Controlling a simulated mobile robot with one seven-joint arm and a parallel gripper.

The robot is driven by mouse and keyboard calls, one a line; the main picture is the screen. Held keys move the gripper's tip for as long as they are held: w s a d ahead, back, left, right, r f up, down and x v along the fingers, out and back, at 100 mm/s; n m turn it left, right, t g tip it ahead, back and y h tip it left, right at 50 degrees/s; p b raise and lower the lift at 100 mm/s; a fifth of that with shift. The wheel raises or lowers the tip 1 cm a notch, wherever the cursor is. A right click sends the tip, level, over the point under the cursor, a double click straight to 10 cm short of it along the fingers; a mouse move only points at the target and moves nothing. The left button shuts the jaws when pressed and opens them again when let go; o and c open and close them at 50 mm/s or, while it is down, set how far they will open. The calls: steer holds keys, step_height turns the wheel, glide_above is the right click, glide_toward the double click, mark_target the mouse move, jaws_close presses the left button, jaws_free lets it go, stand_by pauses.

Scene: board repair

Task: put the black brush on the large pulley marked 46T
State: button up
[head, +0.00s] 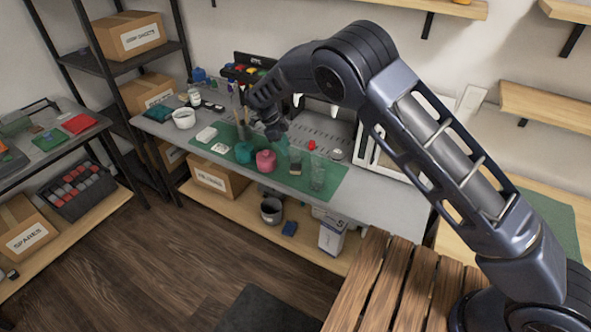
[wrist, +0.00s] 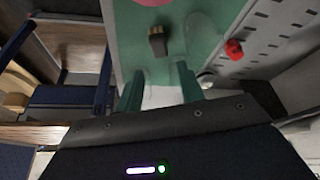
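My gripper (wrist: 158,88) points down over the green mat, its two green fingers apart with nothing seen between them. A small dark object with a tan end (wrist: 158,42) lies on the mat beyond the fingertips; it may be the black brush, but the view is too coarse to be sure. In the head view my gripper (head: 274,131) hangs over the workbench, behind the teal and pink pots. I cannot make out a pulley or a 46T mark in either view.
On the bench's green mat (head: 215,155) stand a teal pot (head: 244,153), a pink pot (head: 266,161) and clear glass jars (head: 318,175). A red object (head: 312,145) is by the grey perforated panel (wrist: 283,40). A white bowl (head: 183,118) stands at the left.

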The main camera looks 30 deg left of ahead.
mark_target(295, 165)
steer(key=x, duration=0.5)
steer(key=shift+s+f, duration=0.15)
steer(key=shift+f, duration=0.3)
steer(key=shift+d+x, duration=0.15)
steer(key=shift+x, duration=1.15)
steer(key=shift+d+x, duration=0.1)
steer(key=shift+x, duration=1.2)
steer(key=shift+r, duration=0.15)
jaws_close()
